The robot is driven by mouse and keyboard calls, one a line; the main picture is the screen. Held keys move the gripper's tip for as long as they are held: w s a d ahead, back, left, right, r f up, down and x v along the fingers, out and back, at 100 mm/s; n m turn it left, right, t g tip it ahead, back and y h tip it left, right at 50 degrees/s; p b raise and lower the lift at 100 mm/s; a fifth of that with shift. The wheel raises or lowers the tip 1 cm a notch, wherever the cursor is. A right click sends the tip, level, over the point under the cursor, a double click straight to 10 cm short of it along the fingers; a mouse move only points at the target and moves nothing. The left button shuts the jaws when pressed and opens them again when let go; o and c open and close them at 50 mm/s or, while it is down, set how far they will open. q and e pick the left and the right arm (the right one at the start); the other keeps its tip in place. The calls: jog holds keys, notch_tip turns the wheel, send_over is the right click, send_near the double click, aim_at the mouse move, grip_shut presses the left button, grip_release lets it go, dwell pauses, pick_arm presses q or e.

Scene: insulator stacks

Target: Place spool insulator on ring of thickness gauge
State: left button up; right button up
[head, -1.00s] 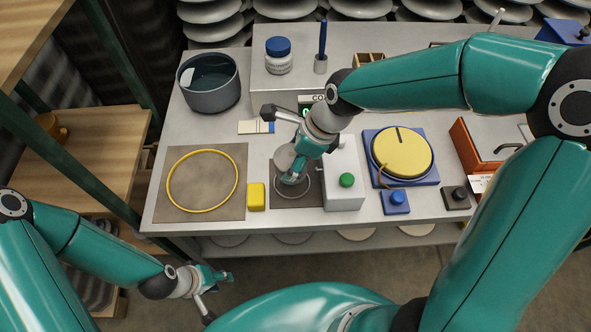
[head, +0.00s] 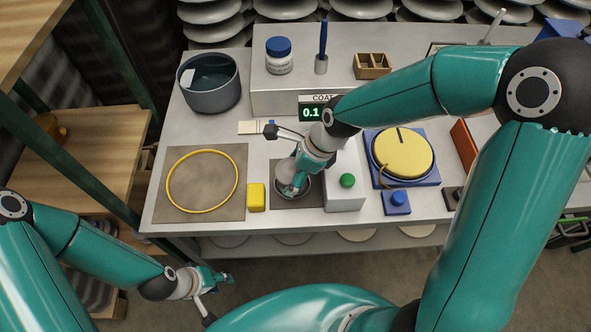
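The spool insulator (head: 285,171), a small grey piece, is at my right gripper (head: 291,187) in the head view. The gripper appears shut on it and partly covers it. Both are over the ring of the thickness gauge (head: 306,195), which lies on a dark mat left of the white gauge body (head: 345,190) with a green knob. Whether the spool touches the ring is hidden. The gauge display (head: 311,114) shows 0.1. My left gripper (head: 222,281) is low, off the table's front edge, too small to read.
A yellow ring (head: 236,183) on a mat and a yellow block (head: 257,197) are to the left. A grey pot (head: 209,98) stands behind. A yellow disc on a blue base (head: 403,152) and a blue button box (head: 396,203) are to the right.

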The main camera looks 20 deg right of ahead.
jog(key=shift+o, duration=0.2)
jog(key=v, duration=1.2)
jog(key=shift+r+p, duration=0.15)
jog(key=shift+p, duration=0.2)
